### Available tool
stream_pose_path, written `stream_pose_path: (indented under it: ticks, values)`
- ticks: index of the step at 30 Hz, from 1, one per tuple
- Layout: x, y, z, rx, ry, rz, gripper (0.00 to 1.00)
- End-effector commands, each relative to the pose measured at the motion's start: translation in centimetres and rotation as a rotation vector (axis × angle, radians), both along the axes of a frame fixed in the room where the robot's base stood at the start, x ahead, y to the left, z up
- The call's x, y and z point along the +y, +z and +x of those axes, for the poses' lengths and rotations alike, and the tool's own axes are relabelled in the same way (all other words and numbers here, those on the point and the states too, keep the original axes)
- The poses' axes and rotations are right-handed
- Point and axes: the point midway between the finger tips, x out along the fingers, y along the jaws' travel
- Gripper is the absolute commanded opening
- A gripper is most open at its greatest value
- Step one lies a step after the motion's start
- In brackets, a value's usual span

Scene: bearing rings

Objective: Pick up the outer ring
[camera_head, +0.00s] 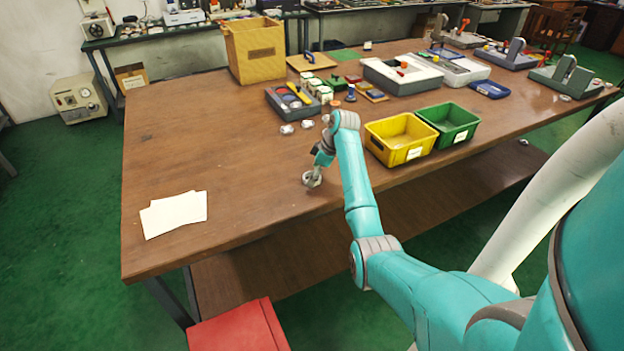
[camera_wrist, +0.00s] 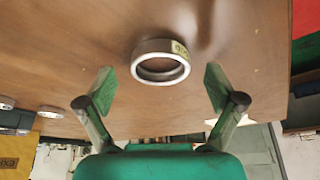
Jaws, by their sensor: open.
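A silvery metal ring with a yellow-green label, which looks like the outer ring (camera_wrist: 160,47), lies on the brown table in the wrist view. It sits ahead of and between my gripper's two fingers. My gripper (camera_wrist: 159,85) is open and empty, with one finger on each side of the ring's line and a gap to it on both sides. In the head view, my gripper (camera_head: 321,163) is low over the table's near part, and the ring (camera_head: 311,180) shows right below it, partly hidden. I cannot tell the exact height between them.
Small pale metal parts (camera_head: 287,129) lie farther back, near a dark tray (camera_head: 291,103). A yellow bin (camera_head: 401,139) and a green bin (camera_head: 452,122) stand to the right. White papers (camera_head: 174,214) lie at the left. The table between the papers and my gripper is clear.

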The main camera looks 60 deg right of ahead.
Motion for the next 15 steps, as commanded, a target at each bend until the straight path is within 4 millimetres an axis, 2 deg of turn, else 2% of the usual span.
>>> stream_pose_path:
  ticks: [8,11,15]
  values:
    - [0.06,-0.38,0.18,-0.001,0.001,-0.001,0.93]
    - [0.06,-0.37,0.17,-0.001,0.001,-0.001,0.73]
    - [0.06,-0.37,0.17,-0.001,0.001,-0.001,0.38]
